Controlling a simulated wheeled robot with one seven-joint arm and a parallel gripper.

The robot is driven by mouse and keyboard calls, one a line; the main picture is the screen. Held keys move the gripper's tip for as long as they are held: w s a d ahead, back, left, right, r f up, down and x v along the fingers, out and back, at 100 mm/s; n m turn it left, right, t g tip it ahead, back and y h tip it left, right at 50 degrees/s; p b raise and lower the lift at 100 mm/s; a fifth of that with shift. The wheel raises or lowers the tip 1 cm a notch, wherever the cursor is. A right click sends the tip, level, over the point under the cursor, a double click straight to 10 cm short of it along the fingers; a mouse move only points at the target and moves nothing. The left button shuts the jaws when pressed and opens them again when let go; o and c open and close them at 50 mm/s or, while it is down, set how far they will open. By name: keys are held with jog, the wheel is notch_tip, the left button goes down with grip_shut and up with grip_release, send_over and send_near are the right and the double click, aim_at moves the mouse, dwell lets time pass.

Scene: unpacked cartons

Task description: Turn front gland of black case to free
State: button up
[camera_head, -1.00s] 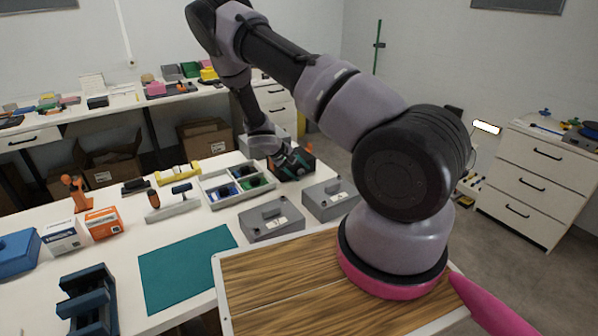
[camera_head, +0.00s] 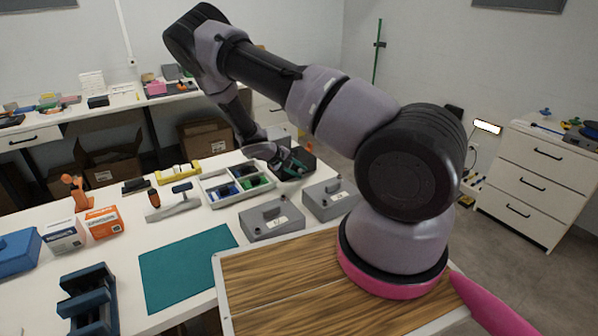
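The black case (camera_head: 303,157) stands at the far right end of the white table, beyond the two grey boxes. A small orange part (camera_head: 309,148) shows at its right top. My gripper (camera_head: 294,170), with teal on its fingers, reaches down at the left front of the case. It covers part of that side, and I cannot tell whether it touches. The front gland is not distinguishable, being hidden or too small. The gap between the fingertips is too small to read.
Two grey boxes (camera_head: 272,221) (camera_head: 329,198) stand in front of the case. A divided tray (camera_head: 216,201) with blue and green parts lies to its left. A teal mat (camera_head: 186,263) lies nearer, and a yellow tool (camera_head: 178,172) lies farther left.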

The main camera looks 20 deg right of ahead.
jog(key=o, duration=0.4)
jog(key=shift+o, duration=0.2)
jog(key=v, duration=1)
jog(key=shift+a+r, duration=0.25)
jog(key=shift+a, duration=0.05)
jog(key=shift+s, duration=0.1)
